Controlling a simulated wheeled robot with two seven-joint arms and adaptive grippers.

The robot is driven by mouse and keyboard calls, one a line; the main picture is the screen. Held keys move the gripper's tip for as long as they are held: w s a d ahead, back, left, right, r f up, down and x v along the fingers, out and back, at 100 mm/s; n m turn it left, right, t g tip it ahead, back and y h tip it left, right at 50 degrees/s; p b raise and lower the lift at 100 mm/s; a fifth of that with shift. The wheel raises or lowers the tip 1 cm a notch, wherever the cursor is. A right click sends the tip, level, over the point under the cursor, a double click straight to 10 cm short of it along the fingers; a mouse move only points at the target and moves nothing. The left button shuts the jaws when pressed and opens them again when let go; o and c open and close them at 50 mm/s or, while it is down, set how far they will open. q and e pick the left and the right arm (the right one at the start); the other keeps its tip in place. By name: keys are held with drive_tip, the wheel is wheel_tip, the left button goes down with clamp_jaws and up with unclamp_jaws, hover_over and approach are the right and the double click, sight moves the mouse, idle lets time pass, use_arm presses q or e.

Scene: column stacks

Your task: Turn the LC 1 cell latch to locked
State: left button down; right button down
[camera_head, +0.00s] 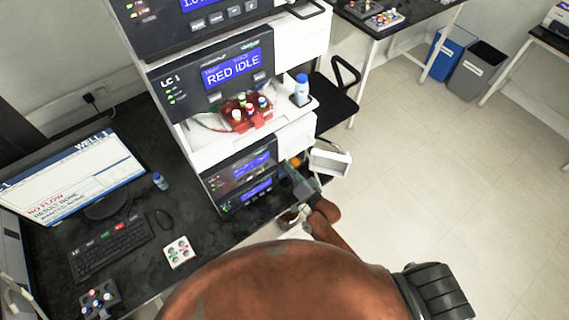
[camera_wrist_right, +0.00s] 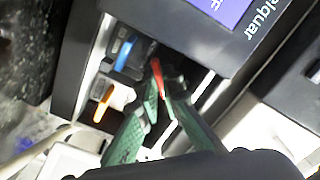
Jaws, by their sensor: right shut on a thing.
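My right gripper (camera_head: 296,178) is at the right side of the lower modules. In the right wrist view, my right gripper's (camera_wrist_right: 160,98) green fingers are shut around a thin red lever (camera_wrist_right: 157,70), which I take to be the cell latch. The lever stands nearly upright in the picture, leaning slightly. Its base is partly hidden by the fingers and the dark recess. No locked or unlocked marking can be read. My left gripper is not in view.
A blue part (camera_wrist_right: 125,53) and an orange lever (camera_wrist_right: 103,103) sit left of the fingers. An open white door or tray (camera_head: 331,162) juts out right of my right gripper. A red rack of bottles (camera_head: 247,122) stands in the stack above.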

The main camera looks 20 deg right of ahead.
drive_tip(key=n+p, duration=0.1)
drive_tip(key=n, duration=0.3)
drive_tip(key=shift+n, duration=0.4)
drive_tip(key=shift+n+p, duration=0.7)
drive_tip(key=shift+n, duration=1.5)
drive_tip(key=c, duration=2.1)
unclamp_jaws()
drive_tip(key=shift+s+d, duration=0.1)
drive_tip(key=shift+s, duration=0.1)
drive_tip(key=v, duration=1.1)
drive_tip(key=shift+s, duration=0.35)
drive_tip(key=shift+d, duration=0.1)
